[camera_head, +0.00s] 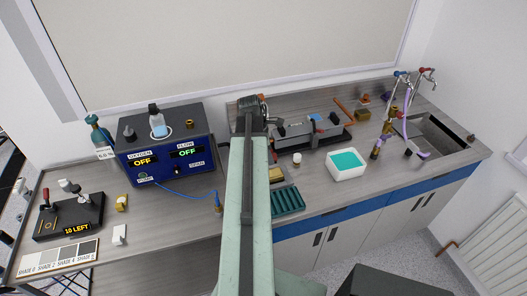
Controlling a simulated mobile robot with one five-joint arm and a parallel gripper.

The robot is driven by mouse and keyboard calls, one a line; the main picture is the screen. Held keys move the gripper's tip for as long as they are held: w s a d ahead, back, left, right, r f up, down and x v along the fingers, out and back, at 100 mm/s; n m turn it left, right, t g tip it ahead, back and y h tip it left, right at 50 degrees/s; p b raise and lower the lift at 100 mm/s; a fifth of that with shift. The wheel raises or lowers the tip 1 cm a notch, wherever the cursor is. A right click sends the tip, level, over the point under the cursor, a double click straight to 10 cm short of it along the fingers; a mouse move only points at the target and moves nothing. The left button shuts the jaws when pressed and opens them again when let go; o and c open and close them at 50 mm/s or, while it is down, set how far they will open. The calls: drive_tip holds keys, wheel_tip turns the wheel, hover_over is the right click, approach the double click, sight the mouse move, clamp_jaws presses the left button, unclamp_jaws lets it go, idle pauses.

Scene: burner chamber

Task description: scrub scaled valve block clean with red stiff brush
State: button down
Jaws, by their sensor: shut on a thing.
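My arm reaches up the middle of the view, and my gripper (253,108) is at its far end, over the back of the worktop near the wall. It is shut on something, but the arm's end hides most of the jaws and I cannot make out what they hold. I cannot clearly pick out the red stiff brush. I cannot tell which, if any, is the scaled valve block.
A blue oxygen and flow box (165,155) reads OFF at left. A black stand (69,215) is left of it. Right of my arm are a grey clamp-like device (300,133), a white tub of teal liquid (346,171), a green ribbed tray (288,201) and a sink (437,140).

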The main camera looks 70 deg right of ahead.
drive_tip(key=shift+w+f+b, duration=0.15)
drive_tip(key=shift+f+b, duration=0.15)
drive_tip(key=shift+f, duration=0.15)
drive_tip(key=b, duration=0.5)
hover_over(271, 174)
drive_tip(key=w, duration=0.1)
drive_tip(key=f, duration=0.5)
drive_tip(key=shift+a, duration=0.3)
drive_tip(key=shift+f+b, duration=1)
drive_tip(key=shift+f, duration=0.05)
drive_tip(key=shift+s+d+r, duration=0.1)
drive_tip(key=shift+s+d, duration=0.65)
drive_tip(key=shift+s, duration=0.15)
drive_tip(key=shift+s+d+r, duration=0.1)
drive_tip(key=shift+s+d, duration=0.6)
drive_tip(key=shift+s, duration=0.2)
drive_tip(key=shift+f, duration=0.25)
drive_tip(key=shift+w+a+r, duration=0.1)
drive_tip(key=shift+w+a, duration=0.65)
drive_tip(key=shift+w, duration=0.2)
drive_tip(key=shift+w+a+r, duration=0.1)
drive_tip(key=shift+w+a, duration=0.65)
drive_tip(key=shift+w, duration=0.15)
